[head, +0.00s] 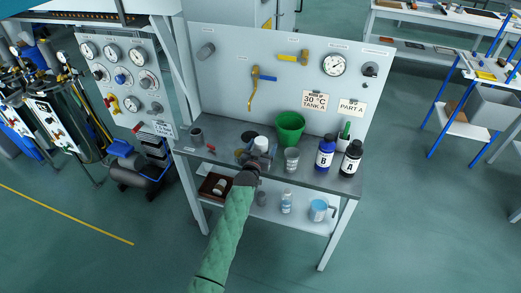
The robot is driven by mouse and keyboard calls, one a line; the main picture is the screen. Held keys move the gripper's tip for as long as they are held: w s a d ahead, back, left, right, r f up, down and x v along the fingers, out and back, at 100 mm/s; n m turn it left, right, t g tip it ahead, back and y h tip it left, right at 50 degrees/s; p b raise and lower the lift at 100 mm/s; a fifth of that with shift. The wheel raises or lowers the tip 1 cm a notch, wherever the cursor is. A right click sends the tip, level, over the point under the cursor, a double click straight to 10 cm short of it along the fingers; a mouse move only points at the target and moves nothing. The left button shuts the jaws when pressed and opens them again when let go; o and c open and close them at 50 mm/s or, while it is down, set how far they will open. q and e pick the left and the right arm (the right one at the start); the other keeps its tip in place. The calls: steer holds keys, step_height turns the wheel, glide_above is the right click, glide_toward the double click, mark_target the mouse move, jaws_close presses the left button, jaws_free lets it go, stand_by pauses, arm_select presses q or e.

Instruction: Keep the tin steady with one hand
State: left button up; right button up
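A green-sleeved arm of mine comes up from the bottom, left of centre, so I take it as my left. Its dark gripper (253,163) is at the front edge of the grey bench (225,158), and its fingers are too small to read. A small white-topped item (261,143) stands just beyond it; I cannot tell whether they touch. I cannot tell which is the task's tin. My other gripper is not in view.
A blue bottle marked B (325,153) and a black bottle marked A (351,158) stand to the right. The upright panel (225,75) with valves and a gauge closes off the back. A lower shelf (268,210) holds a blue jug (318,210).

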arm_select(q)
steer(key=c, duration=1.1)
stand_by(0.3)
